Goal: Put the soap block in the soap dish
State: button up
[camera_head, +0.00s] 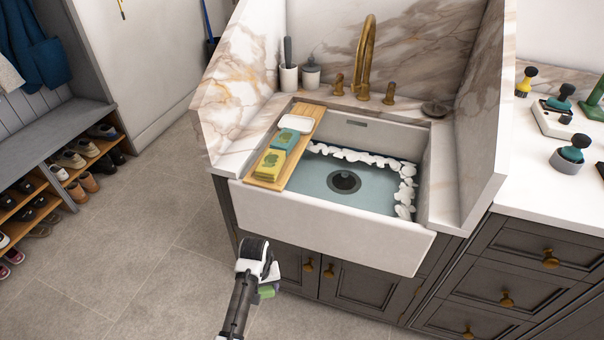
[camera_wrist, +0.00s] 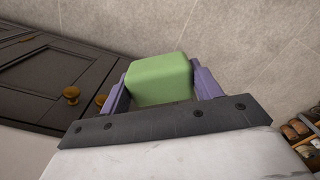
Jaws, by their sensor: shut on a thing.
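My gripper (camera_head: 264,288) is shut on a green soap block (camera_wrist: 160,80). In the wrist view the block sits between the two purple fingers; in the head view only a small green part of it (camera_head: 268,292) shows. The gripper is low in front of the sink cabinet, below the sink's front edge. A white, shallow rectangular dish (camera_head: 294,122), which looks like the soap dish, is at the far end of the wooden board (camera_head: 265,184) across the sink's left side. It looks empty.
Teal (camera_head: 285,139) and yellow (camera_head: 270,165) sponge-like blocks lie on the board, nearer than the dish. The sink (camera_head: 330,222) holds water and white foam. Marble side walls flank it; a brass faucet (camera_head: 365,50) stands behind. A dark round dish (camera_head: 435,108) sits at back right.

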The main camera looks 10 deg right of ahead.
aim_at(296, 125)
jog(key=j+z, duration=0.15)
jog(key=z, duration=0.25)
jog(key=i+j+z, duration=0.1)
jog(key=z, duration=0.3)
jog(key=k+j+z, duration=0.1)
jog(key=j+z, duration=0.4)
jog(key=j, duration=1.1)
jog(key=k+j+z, duration=0.1)
jog(key=j, duration=0.6)
jog(key=k+j, duration=0.15)
jog(key=j, duration=0.5)
jog(key=i+z, duration=0.05)
